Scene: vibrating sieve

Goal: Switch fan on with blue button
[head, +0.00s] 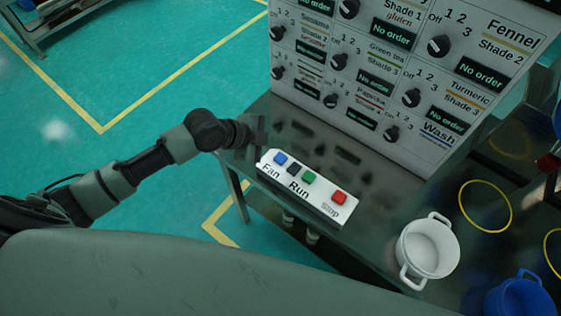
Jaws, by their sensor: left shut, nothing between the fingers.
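A white button box (318,203) lies on the dark metal table, labelled Fan, Run and Stop. The blue button (280,159) is at its left end, above the word Fan. Beside it sit a black button (294,169), a green button (309,177) and a red button (339,197). My left gripper (260,138) is shut and empty, just up and left of the blue button. Whether it touches the box or hovers above it I cannot tell. My right gripper is out of view.
A panel with knobs and "No order" displays (375,75) stands behind the box. A white two-handled pot (428,247) and a blue container (520,297) are at the right. A yellow ring (485,206) marks the table (385,190). Green floor lies left.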

